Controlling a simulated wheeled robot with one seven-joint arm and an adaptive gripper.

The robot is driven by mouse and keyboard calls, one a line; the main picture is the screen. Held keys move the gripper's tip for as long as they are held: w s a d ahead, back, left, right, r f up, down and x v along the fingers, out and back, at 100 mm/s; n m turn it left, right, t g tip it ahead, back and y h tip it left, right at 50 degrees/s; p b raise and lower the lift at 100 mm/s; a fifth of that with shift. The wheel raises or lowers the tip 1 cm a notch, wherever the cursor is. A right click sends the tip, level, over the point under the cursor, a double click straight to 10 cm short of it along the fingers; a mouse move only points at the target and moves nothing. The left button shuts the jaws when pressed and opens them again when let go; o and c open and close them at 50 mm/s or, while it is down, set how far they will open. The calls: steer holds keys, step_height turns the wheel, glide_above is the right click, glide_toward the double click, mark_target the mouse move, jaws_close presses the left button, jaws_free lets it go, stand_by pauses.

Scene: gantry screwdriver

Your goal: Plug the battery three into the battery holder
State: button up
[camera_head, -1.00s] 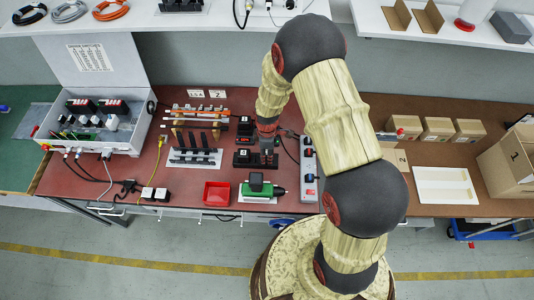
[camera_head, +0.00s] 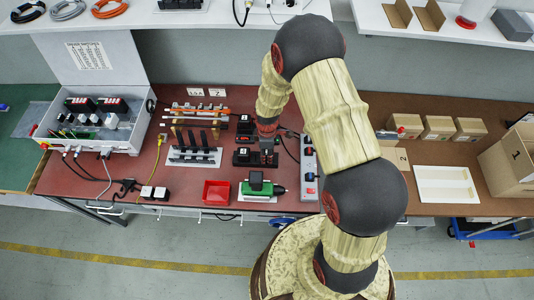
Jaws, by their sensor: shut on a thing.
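A black battery holder (camera_head: 243,163) lies on the red-brown worktop, left of my arm. A dark battery (camera_head: 242,153) sits at its left part. Another dark battery (camera_head: 245,122) stands farther back on a similar dark base. My gripper (camera_head: 268,147) points down over the right part of the front holder. It is shut on a small dark block that I take to be battery three. The block is mostly hidden by the gripper, and I cannot tell whether it is seated in the holder or just above it.
A green screwdriver (camera_head: 257,184) lies in front of the holder, with a red bin (camera_head: 217,193) to its left. A white power strip (camera_head: 310,165) stands close on the right. A rack with dark upright pieces (camera_head: 194,156) is on the left.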

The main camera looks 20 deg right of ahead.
steer(key=o, duration=1.4)
steer(key=shift+r+p, duration=1.85)
steer(key=shift+r, duration=0.85)
